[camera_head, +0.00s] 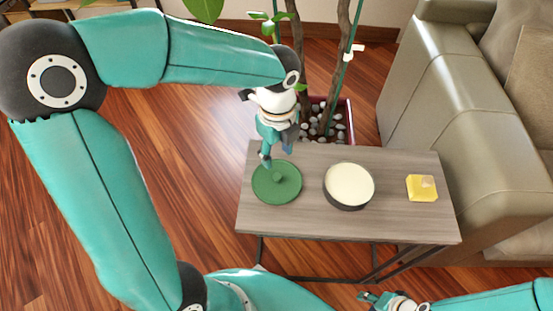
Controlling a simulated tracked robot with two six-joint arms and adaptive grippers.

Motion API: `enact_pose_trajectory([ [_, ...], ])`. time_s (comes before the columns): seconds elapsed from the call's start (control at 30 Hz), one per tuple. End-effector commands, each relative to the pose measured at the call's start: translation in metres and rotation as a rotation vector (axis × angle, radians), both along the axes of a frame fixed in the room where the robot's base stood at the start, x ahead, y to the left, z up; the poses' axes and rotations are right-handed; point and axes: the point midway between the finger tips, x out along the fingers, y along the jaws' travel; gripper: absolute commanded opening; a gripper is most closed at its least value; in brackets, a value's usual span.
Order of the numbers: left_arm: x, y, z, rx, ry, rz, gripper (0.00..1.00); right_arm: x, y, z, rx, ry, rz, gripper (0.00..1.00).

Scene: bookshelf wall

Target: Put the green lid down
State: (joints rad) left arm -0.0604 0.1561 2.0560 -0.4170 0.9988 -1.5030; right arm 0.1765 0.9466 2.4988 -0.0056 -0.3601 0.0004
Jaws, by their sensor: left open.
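The green lid (290,190) is a round disc with a small knob in its middle. It lies flat on the left end of the grey wooden side table (310,220). My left gripper (276,157) points down just above the lid's far edge, close to the knob. Its jaws are open, and it looks apart from the knob. My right gripper (367,298) is low at the bottom edge of the view, in front of the table and away from the lid. It is small and partly cut off, so its jaws are unclear.
A round dark pot with a cream-coloured top (349,184) stands mid-table. A yellow block (422,188) sits at the right end. A potted plant with stones (325,122) stands behind the table, and a grey-beige sofa (440,120) is at the right.

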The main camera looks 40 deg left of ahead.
Motion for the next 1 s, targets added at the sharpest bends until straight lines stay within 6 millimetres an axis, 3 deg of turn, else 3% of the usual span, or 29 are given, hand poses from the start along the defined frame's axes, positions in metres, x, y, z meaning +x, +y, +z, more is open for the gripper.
enact_pose_trajectory([
  [0.03,0.001,0.0,0.011,0.0,-0.005,-0.001,0.5,0.0,0.0,0.004,0.0,0.0,0.0,0.4],
  [0.2,0.001,0.0,0.027,0.0,-0.002,-0.002,0.5,0.0,0.0,0.007,0.0,0.0,0.0,0.4],
  [0.8,0.001,0.0,0.031,0.0,0.0,-0.002,0.5,0.0,0.0,0.008,0.0,0.0,0.0,0.4],
  [1.0,0.001,-0.001,0.05,0.0,-0.001,-0.002,0.5,0.0,0.0,0.026,0.0,0.0,0.0,0.4],
])
